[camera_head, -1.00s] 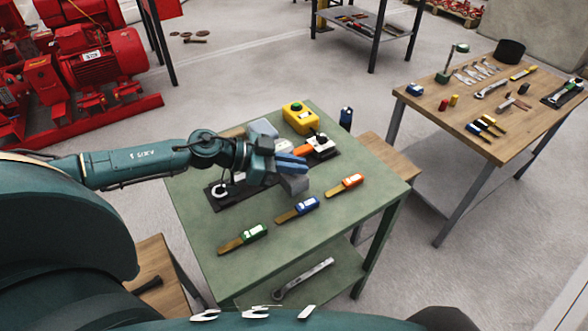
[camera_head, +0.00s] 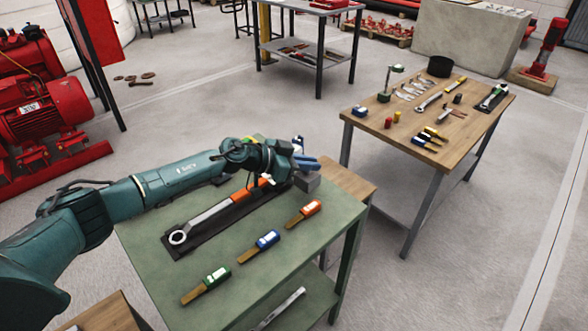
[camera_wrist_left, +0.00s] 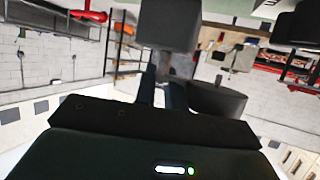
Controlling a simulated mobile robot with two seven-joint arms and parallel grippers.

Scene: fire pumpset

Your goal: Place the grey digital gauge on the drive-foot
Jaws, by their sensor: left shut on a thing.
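My left gripper (camera_head: 305,164) is at the far right corner of the green table, above its top. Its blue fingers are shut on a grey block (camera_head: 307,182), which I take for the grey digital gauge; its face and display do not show. The block also shows in the left wrist view (camera_wrist_left: 168,25) at the ends of the dark fingers. The drive-foot cannot be made out for sure; a red motor and pump set (camera_head: 55,108) stands on the floor at far left. My right gripper is not in view.
The green table (camera_head: 330,215) holds an orange-handled wrench (camera_head: 210,212) in a black tray and green (camera_head: 205,287), blue (camera_head: 260,244) and orange (camera_head: 303,213) brushes. A wooden table (camera_head: 455,145) with tools stands at right.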

